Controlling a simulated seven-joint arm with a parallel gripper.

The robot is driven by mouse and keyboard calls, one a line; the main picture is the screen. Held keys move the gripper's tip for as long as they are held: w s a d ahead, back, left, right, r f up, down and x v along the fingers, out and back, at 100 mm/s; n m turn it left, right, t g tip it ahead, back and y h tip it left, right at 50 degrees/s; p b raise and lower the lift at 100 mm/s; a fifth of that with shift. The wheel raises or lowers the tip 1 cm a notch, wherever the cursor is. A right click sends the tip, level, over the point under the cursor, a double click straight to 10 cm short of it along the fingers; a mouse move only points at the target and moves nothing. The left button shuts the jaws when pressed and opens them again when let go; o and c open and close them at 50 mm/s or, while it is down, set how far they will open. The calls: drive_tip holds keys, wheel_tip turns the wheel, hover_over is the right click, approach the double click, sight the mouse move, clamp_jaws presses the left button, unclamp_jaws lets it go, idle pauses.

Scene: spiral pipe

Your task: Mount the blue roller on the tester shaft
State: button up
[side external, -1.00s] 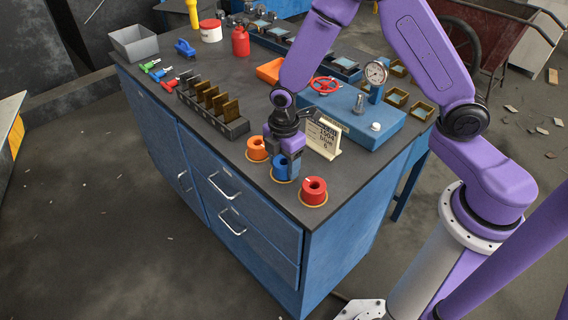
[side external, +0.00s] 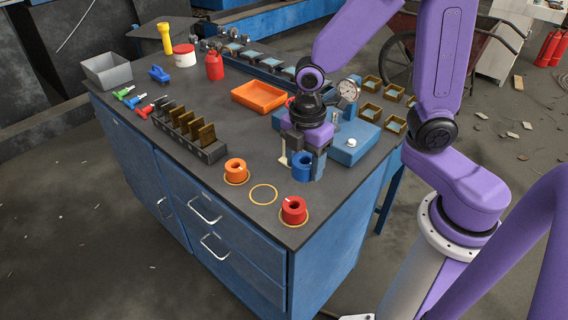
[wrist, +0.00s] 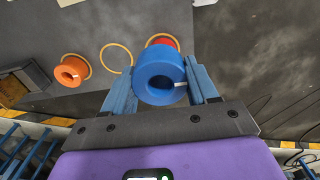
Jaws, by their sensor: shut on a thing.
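The blue roller (side external: 302,167) is held between the fingers of my gripper (side external: 308,170), raised above the bench top. In the wrist view the roller (wrist: 161,76) sits between the two blue fingers, its bore facing the camera. The tester (side external: 352,140) is a blue block with a dial gauge (side external: 348,88). A short upright metal post (side external: 336,119), perhaps the shaft, stands on it beside my gripper. My gripper is in front of the tester's left part and hides some of it.
An orange roller (side external: 236,170) and a red roller (side external: 293,210) stand in yellow rings at the bench front, with an empty ring (side external: 263,194) between them. An orange tray (side external: 260,96) lies behind my gripper. A slotted rack (side external: 190,135) stands at left.

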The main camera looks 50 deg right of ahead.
drive_tip(key=s+r, duration=0.1)
drive_tip(key=s, duration=0.2)
wheel_tip(320, 180, up, 6)
drive_tip(key=m, duration=1.2)
hover_over(336, 111)
drive_tip(key=shift+f, duration=0.15)
drive_tip(key=shift+f, duration=0.1)
drive_tip(key=shift+a+f, duration=0.1)
drive_tip(key=shift+f, duration=2.7)
drive_tip(key=shift+f, duration=3.05)
drive_tip(key=o, duration=1.3)
